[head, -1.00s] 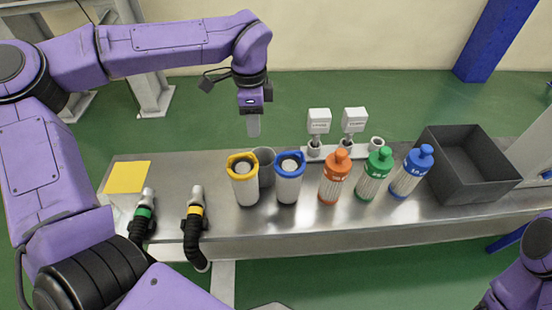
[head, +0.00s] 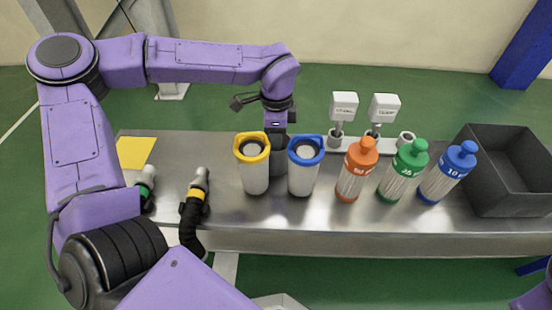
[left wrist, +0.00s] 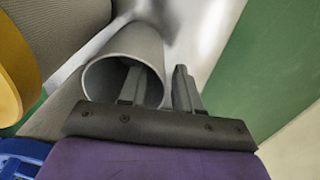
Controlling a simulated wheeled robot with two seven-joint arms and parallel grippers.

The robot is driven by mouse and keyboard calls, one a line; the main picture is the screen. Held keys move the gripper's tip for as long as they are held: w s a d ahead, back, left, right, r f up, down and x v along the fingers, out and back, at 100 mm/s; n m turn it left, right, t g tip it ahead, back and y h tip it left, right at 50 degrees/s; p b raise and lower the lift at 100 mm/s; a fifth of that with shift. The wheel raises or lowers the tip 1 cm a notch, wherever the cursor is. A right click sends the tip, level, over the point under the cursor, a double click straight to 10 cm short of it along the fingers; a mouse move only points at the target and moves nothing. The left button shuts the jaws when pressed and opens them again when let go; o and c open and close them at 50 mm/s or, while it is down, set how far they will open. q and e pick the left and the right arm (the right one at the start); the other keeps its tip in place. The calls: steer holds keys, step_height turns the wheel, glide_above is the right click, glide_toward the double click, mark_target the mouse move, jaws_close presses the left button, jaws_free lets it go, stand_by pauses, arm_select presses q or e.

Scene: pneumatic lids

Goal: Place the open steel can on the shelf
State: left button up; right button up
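The open steel can (head: 279,158) is a plain grey cylinder standing on the steel bench (head: 225,205), partly hidden behind the yellow-lidded and blue-lidded canisters. My left gripper (head: 277,132) points down right at its rim. In the left wrist view the can (left wrist: 150,42) shows its round open mouth. The left gripper (left wrist: 158,85) is open there, with one finger inside the mouth and the other outside the wall. A gap shows between the fingers and the wall seems to lie between them. I cannot make out a separate shelf. My right gripper is out of view.
The yellow-lidded canister (head: 254,172) and blue-lidded canister (head: 303,175) stand close in front. Orange (head: 353,172), green (head: 403,172) and blue (head: 447,175) capped bottles stand right, by a dark bin (head: 500,190). Two hoses (head: 195,205) (head: 146,190) and a yellow patch (head: 136,152) lie left.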

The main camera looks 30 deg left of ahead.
arm_select(q)
steer(key=shift+f, duration=0.6)
steer(key=shift+r, duration=0.1)
jaws_close()
step_height(320, 180, up, 18)
steer(key=p, duration=0.4)
steer(key=shift+r+p, duration=0.15)
steer(key=shift+p, duration=0.25)
